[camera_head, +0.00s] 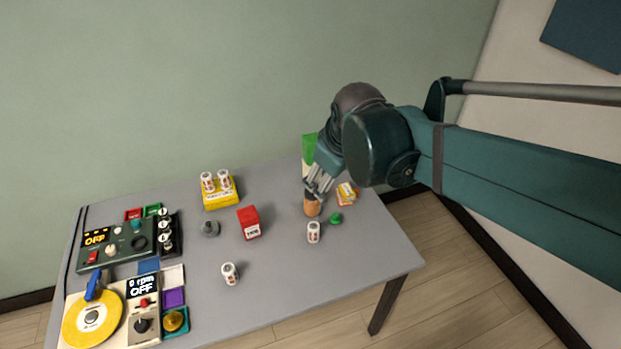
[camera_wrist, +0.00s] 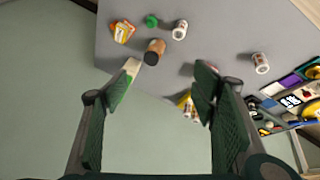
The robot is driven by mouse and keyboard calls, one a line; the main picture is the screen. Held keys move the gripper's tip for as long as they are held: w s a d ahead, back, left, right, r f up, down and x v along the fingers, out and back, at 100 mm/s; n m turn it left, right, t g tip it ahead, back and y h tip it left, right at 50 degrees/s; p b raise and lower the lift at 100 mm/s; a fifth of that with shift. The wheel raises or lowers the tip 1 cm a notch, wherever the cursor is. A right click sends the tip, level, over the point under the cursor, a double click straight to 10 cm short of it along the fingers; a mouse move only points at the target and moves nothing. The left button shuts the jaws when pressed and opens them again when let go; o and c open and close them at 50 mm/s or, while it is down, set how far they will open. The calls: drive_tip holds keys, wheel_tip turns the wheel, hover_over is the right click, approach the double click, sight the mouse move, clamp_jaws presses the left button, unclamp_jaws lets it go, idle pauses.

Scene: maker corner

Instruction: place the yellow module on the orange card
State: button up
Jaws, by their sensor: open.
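A small yellow-and-orange stack (camera_head: 346,193) lies at the right of the table, near its far edge. It is at the upper left in the wrist view (camera_wrist: 123,31); I cannot tell whether it is the yellow module on the orange card. A yellow block (camera_head: 221,196) bearing two white cylinders stands farther left; in the wrist view it is partly hidden behind a finger. My gripper (camera_head: 318,184) is open and empty. In the wrist view its fingertips (camera_wrist: 167,78) are apart, and an orange-brown cylinder with a dark top (camera_wrist: 155,50) shows just beyond them.
A green-and-pale upright thing (camera_head: 308,146) stands behind my gripper. A green knob-like piece (camera_head: 335,218), a white can (camera_head: 313,232), another can (camera_head: 229,273) and a red box (camera_head: 249,223) stand nearby. Control panels (camera_head: 118,243) and coloured tiles fill the left.

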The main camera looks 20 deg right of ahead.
drive_tip(key=s+a+m+t, duration=0.2)
drive_tip(key=s+a+m, duration=0.2)
drive_tip(key=s, duration=0.5)
drive_tip(key=shift+s+a+m+y, duration=0.2)
drive_tip(key=shift+s+m+y, duration=0.2)
drive_tip(key=shift+m, duration=0.3)
drive_tip(key=shift+f, duration=0.25)
